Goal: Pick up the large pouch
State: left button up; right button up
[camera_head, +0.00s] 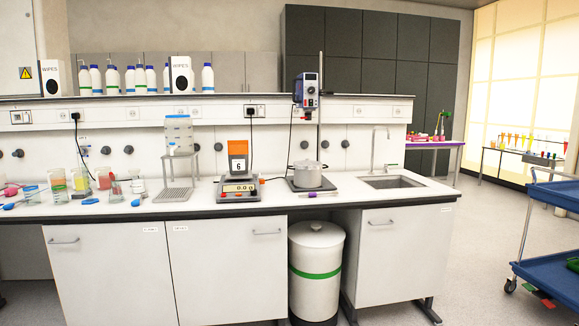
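Neither of my grippers is in view.
A clear tank (179,134) sits on a metal stand. A pot (307,174) stands under a stirrer (306,90), left of the sink (391,181). A white bin (316,270) stands below the counter. A blue cart (552,240) is at right; floor between them is clear.

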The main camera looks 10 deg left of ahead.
aim_at(238, 151)
jog(key=z, duration=0.8)
jog(key=i, duration=2.45)
jog(key=u, duration=1.1)
